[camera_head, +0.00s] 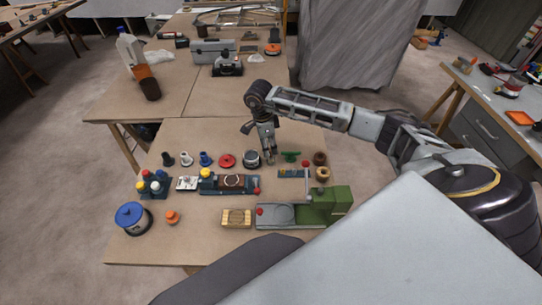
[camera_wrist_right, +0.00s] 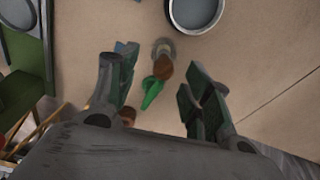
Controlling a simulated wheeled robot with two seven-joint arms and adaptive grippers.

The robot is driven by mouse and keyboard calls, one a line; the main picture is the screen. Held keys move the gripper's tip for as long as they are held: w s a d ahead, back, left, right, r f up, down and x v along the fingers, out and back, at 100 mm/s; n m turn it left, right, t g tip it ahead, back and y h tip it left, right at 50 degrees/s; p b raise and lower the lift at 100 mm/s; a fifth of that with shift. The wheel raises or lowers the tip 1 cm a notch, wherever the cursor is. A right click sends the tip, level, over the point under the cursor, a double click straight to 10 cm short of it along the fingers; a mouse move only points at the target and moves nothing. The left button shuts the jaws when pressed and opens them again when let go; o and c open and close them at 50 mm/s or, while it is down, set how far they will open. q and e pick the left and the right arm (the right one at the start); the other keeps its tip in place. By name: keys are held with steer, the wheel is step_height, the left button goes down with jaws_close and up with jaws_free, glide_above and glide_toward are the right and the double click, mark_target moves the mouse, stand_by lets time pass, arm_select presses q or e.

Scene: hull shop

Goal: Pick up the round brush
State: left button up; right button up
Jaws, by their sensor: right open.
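A small item with a green handle, a brown middle and a pale round end (camera_wrist_right: 153,92), which looks like the round brush, lies between my right fingers in the right wrist view. In the head view, a small green shape (camera_head: 291,155), seemingly the same item, shows just right of the gripper. My right gripper (camera_head: 269,158) points down over the table's back row. In the right wrist view, its fingers (camera_wrist_right: 160,95) are open and apart, with nothing held. I cannot tell how high they are above the item. My left gripper is out of view.
A grey round pot (camera_head: 251,159) stands just left of the gripper, a red disc (camera_head: 227,160) beyond it. Brown rings (camera_head: 320,158) are to the right. A green machine (camera_head: 333,203) stands in front. A blue-lidded pot (camera_head: 132,217) is at the front left of the table (camera_head: 185,245).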

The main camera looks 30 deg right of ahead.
mark_target(271, 156)
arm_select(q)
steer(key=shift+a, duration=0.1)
arm_select(e)
steer(key=shift+d+f, duration=0.2)
steer(key=shift+f, duration=0.4)
steer(key=f, duration=0.1)
steer(key=f+p, duration=0.1)
steer(key=shift+w+d+f, duration=0.1)
steer(key=shift+d+f, duration=0.25)
steer(key=shift+d, duration=0.05)
steer(key=shift+f, duration=0.6)
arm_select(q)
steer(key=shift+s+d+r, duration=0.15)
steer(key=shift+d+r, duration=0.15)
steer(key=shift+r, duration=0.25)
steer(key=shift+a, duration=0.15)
arm_select(e)
steer(key=shift+c, duration=0.2)
steer(key=shift+c, duration=1.3)
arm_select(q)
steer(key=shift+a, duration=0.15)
arm_select(e)
steer(key=c, duration=0.8)
